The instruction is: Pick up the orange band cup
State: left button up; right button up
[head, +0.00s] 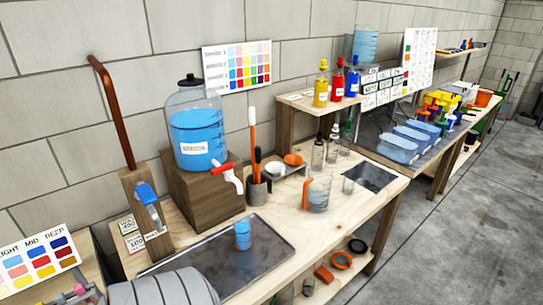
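No cup with a clearly readable orange band shows in the head view. A small light-blue cup (242,236) stands upright on the dark metal tray (200,262). Neither of my grippers can be made out in this view.
A large jar of blue liquid (197,132) with a red-handled tap (228,176) sits on a wooden block (200,195). A holder with upright tools (257,190) stands beside it. A ribbed grey shape (165,290) covers the tray's near-left corner. Floor is clear at right.

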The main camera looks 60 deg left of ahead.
aim_at(242, 222)
jog(key=i, duration=2.65)
jog(key=u, duration=2.6)
